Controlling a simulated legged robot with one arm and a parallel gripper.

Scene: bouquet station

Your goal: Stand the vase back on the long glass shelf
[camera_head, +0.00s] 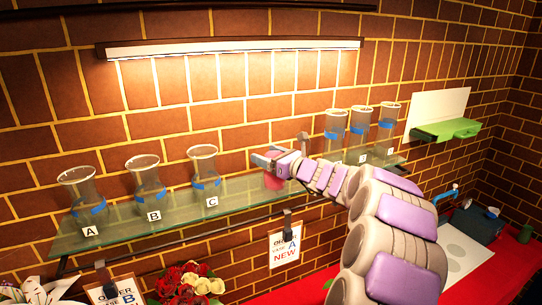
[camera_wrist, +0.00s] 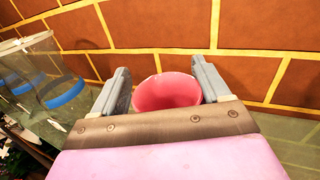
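The long glass shelf (camera_head: 130,232) runs along the brick wall. A pink vase (camera_head: 274,181) is at my gripper (camera_head: 268,160), over the shelf's middle stretch right of vase C. In the wrist view the pink vase (camera_wrist: 168,92) shows its round opening between the two grey fingers of my gripper (camera_wrist: 162,80). Both fingers lie against its sides, and its lower part is hidden. In the head view my gripper covers part of it, so I cannot tell whether its base touches the glass.
Clear vases with blue bands, A (camera_head: 80,190), B (camera_head: 147,178) and C (camera_head: 204,170), stand left on the shelf. Three taller clear vases (camera_head: 360,125) stand right, behind my arm. A lamp bar (camera_head: 230,47) hangs above. Flowers (camera_head: 188,282) and order cards (camera_head: 284,246) are below.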

